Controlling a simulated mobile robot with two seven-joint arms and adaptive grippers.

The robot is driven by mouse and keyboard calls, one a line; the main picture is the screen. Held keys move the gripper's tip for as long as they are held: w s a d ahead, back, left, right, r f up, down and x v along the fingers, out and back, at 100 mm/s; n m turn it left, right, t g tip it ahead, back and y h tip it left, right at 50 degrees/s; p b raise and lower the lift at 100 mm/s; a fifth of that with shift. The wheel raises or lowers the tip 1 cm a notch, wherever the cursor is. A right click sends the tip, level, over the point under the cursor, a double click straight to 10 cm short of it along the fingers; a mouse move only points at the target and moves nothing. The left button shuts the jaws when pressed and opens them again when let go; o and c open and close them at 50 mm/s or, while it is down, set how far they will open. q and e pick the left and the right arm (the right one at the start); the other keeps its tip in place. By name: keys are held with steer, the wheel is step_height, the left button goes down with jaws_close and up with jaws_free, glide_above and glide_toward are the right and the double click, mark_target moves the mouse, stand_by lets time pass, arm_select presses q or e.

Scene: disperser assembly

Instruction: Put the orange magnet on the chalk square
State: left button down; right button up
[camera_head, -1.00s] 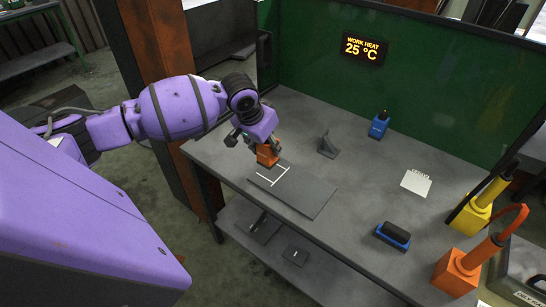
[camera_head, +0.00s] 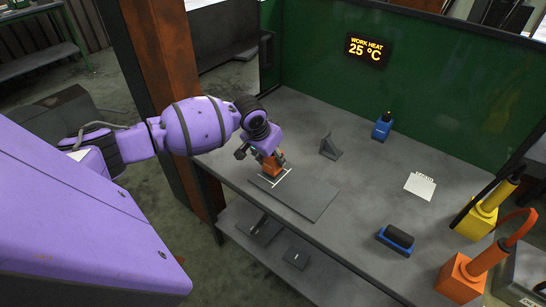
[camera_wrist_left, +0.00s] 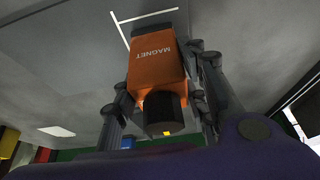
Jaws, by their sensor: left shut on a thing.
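The orange magnet (camera_head: 271,164), a block lettered MAGNET with a black knob, is held in my left gripper (camera_head: 268,158). In the left wrist view the magnet (camera_wrist_left: 158,62) sits between the fingers of the left gripper (camera_wrist_left: 168,75). The chalk square shows as white chalk lines (camera_head: 283,178) on a dark plate (camera_head: 312,197) on the bench. The magnet is over or beside the far left part of these lines and hides some of them. I cannot tell whether it touches the plate. The white lines (camera_wrist_left: 147,17) lie just past the magnet. My right gripper is not in view.
A grey angle bracket (camera_head: 330,147) stands behind the plate. A blue block with a knob (camera_head: 382,128), a white card (camera_head: 420,187) and a blue-black block (camera_head: 396,239) lie on the bench (camera_head: 360,175). Yellow (camera_head: 477,220) and orange (camera_head: 462,277) devices stand at right.

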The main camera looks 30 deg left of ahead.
arm_select(q)
steer(key=shift+r, duration=0.1)
steer(key=c, duration=1)
jaws_free()
steer(key=shift+f, duration=0.2)
steer(key=shift+c, duration=0.2)
steer(key=p+v, duration=0.1)
steer(key=v, duration=1.1)
steer(key=shift+r, duration=0.2)
